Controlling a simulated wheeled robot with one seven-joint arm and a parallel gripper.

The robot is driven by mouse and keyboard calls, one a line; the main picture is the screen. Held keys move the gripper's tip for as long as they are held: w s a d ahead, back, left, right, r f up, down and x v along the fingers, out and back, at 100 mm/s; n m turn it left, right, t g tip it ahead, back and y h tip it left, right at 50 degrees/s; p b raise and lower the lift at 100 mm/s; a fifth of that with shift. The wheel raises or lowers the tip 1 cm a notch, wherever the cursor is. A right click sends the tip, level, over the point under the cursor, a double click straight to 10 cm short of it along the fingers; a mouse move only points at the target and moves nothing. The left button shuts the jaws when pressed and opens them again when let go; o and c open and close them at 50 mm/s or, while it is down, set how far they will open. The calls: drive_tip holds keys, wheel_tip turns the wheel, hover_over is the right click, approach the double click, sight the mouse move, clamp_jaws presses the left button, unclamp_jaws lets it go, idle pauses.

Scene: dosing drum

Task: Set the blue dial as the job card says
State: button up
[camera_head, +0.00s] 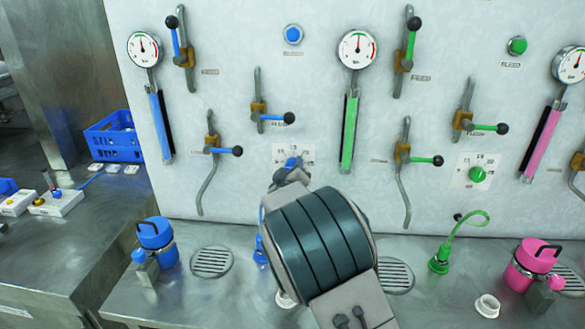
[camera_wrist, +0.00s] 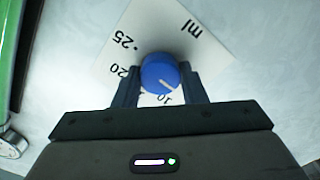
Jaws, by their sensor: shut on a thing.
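The blue dial (camera_wrist: 160,73) is a round knob on a white scale plate (camera_wrist: 203,22) marked in ml. My gripper (camera_wrist: 160,82) has a finger on either side of the dial, shut on it. The dial's white line points to the lower right in the wrist view. The figures 25, 20 and part of a 10 show there; the rest of the scale is hidden by the dial and my fingers. In the head view the dial (camera_head: 291,162) shows just above my wrist, which covers the plate's lower part. I cannot make out a job card.
A green dial (camera_head: 478,174) sits on its own plate to the right. Levers with black knobs, gauges and coloured tubes (camera_head: 349,130) line the wall. Blue (camera_head: 154,234) and pink (camera_head: 536,257) containers stand on the steel bench. A blue crate (camera_head: 115,137) is at left.

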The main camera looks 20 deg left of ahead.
drive_tip(key=shift+n, duration=0.3)
drive_tip(key=o, duration=1)
drive_tip(key=shift+s, duration=0.1)
drive_tip(key=b+v, duration=0.3)
drive_tip(key=v, duration=1)
drive_tip(key=shift+s, duration=0.35)
